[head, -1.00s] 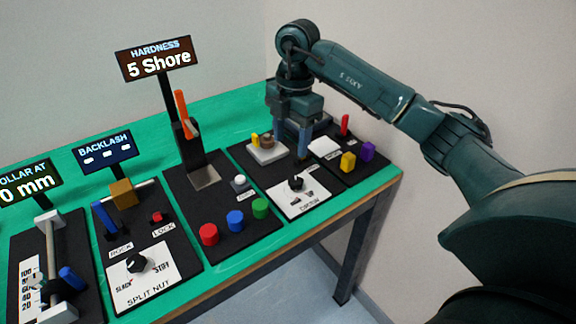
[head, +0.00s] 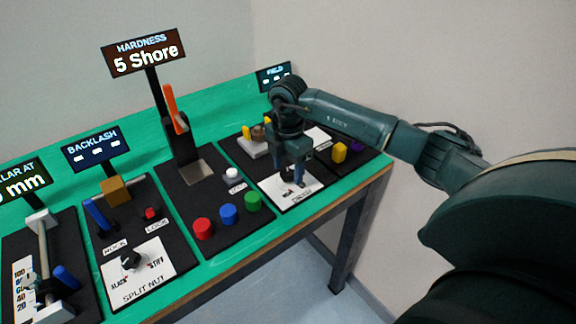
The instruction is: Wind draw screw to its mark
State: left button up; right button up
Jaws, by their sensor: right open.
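My right gripper (head: 291,178) is open and points down over the white dial card (head: 306,198) on the right-hand panel. Its fingers stand at the small black knob there and mostly hide it, so I cannot tell whether they touch it. The card's label is small and partly unreadable. At the far left, a screw rod (head: 44,248) with end blocks runs beside a white scale (head: 24,288) numbered up to 100. A blue handle (head: 66,276) is beside it. Its display (head: 20,186) is cut off and ends in "mm". My left gripper is not in view.
The HARDNESS display (head: 146,52) reads 5 Shore above an orange lever (head: 174,108). Red (head: 203,228), blue (head: 228,214) and green (head: 253,201) buttons stand left of the card. The SPLIT NUT knob (head: 131,259) is farther left.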

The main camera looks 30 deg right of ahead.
jog(key=shift+c, duration=0.5)
jog(key=c, duration=0.9)
jog(key=shift+o, duration=0.2)
jog(key=shift+n, duration=0.3)
